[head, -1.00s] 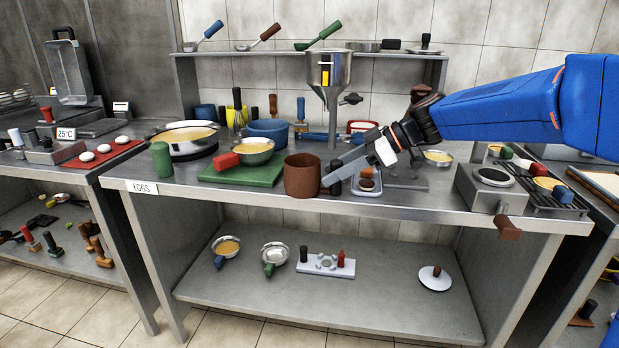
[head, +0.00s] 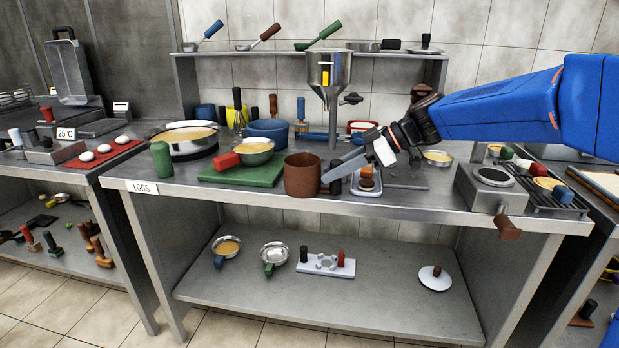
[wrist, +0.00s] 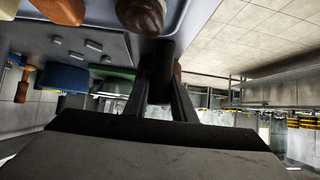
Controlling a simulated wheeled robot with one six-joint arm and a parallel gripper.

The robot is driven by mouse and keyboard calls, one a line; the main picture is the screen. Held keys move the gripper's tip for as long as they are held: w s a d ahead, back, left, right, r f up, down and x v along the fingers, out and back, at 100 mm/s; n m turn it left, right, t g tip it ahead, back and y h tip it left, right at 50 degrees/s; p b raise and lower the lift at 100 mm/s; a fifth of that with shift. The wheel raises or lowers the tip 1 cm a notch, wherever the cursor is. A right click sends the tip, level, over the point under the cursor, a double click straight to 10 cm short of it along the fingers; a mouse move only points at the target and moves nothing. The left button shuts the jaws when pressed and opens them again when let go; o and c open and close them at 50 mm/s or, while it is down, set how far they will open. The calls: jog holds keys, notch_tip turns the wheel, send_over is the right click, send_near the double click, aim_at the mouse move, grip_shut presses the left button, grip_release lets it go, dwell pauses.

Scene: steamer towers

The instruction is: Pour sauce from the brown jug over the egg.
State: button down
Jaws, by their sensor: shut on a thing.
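The brown jug (head: 302,175) stands upright near the front edge of the middle table, its open top facing up; I cannot tell if it touches the table. My gripper (head: 332,174) reaches in from the right and is shut at the jug's right side, on its dark handle. In the wrist view the fingers (wrist: 160,105) close on a dark part, and a brown edge of the jug (wrist: 177,74) shows behind them. A small tray (head: 366,193) right of the jug holds a rounded brown-topped item (head: 367,184); I cannot tell whether it is the egg. Sauce inside the jug is not visible.
A green board (head: 240,174) with a red-handled bowl (head: 255,153) is left of the jug. A green cylinder (head: 161,160) stands farther left. A steel funnel stand (head: 329,80) rises behind. A burner (head: 492,188) is at the right.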

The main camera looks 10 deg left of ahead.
aim_at(319, 163)
jog(key=shift+r, duration=2.2)
